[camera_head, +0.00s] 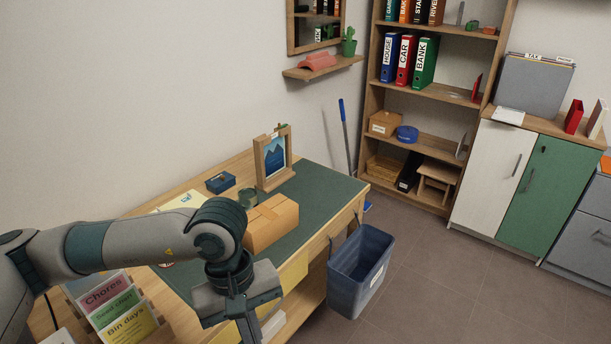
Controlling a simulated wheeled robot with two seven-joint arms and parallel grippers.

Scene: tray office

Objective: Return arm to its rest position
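My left arm comes in from the left and reaches over the near part of the desk. Its gripper (246,325) points down at the desk's front edge, and its fingertips run to the bottom of the picture, so I cannot tell whether it is open or shut. No held thing shows in it. My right arm and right gripper are not in the picture.
The wooden desk (325,222) with a green mat bears a cardboard box (271,222), a framed picture (274,160) and a card rack (118,307) near my arm. A blue bin (359,270) stands beside it. Floor (440,285) to the right is clear.

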